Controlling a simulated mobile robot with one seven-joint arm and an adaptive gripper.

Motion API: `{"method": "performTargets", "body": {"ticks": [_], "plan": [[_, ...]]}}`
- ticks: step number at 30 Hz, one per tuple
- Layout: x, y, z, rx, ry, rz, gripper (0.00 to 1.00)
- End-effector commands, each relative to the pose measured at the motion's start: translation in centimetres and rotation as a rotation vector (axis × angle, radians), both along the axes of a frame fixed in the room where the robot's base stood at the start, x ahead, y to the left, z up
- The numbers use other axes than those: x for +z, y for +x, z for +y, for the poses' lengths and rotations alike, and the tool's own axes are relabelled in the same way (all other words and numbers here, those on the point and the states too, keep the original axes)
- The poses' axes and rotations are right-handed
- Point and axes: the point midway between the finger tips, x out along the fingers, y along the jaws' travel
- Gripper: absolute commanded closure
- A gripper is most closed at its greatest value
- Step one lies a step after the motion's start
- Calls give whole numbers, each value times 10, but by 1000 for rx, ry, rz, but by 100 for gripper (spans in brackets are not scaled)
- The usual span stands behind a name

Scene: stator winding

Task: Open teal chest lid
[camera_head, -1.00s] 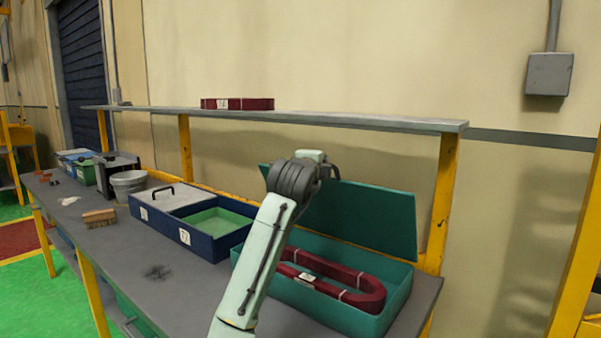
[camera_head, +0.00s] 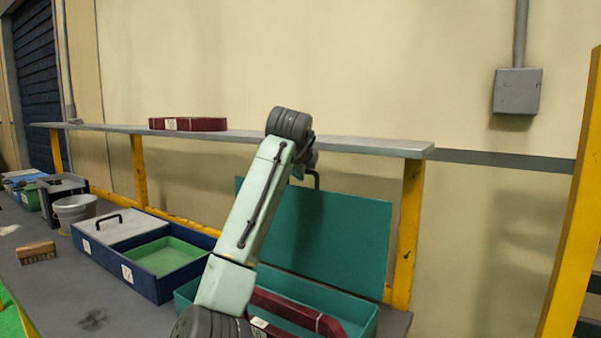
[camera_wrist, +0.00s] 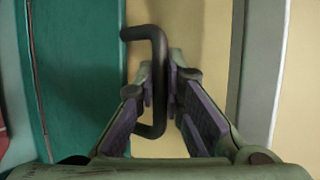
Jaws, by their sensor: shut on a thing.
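The teal chest (camera_head: 362,318) stands on the bench. Its teal lid (camera_head: 345,235) stands raised, close to upright, behind the chest. A dark red coil (camera_head: 300,312) lies inside, partly hidden by my arm. In the wrist view my gripper (camera_wrist: 170,88) is shut on the dark lid handle (camera_wrist: 154,40), which sticks out from the edge of the teal lid (camera_wrist: 80,80). In the head view the handle (camera_head: 316,176) shows at the lid's top edge, and my fingers are mostly hidden behind my arm.
A grey shelf (camera_head: 380,148) runs above the bench, close to the lid and my wrist. A red coil (camera_head: 188,124) lies on it. A blue box (camera_head: 150,280) with a green compartment stands left of the chest. A brush (camera_head: 36,253) and a bucket (camera_head: 72,210) are farther left.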

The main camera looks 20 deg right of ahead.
Motion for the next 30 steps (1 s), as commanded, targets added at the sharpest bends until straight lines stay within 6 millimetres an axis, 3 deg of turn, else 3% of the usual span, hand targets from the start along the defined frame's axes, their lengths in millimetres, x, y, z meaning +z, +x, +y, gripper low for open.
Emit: {"method": "performTargets", "body": {"ticks": [12,13,21,30], "plan": [[-2,0,0,-1,3,7,100],[-2,0,0,-1,3,7,89],[-1,0,0,-1,3,5,71],[0,-1,0,0,3,4,69]]}}
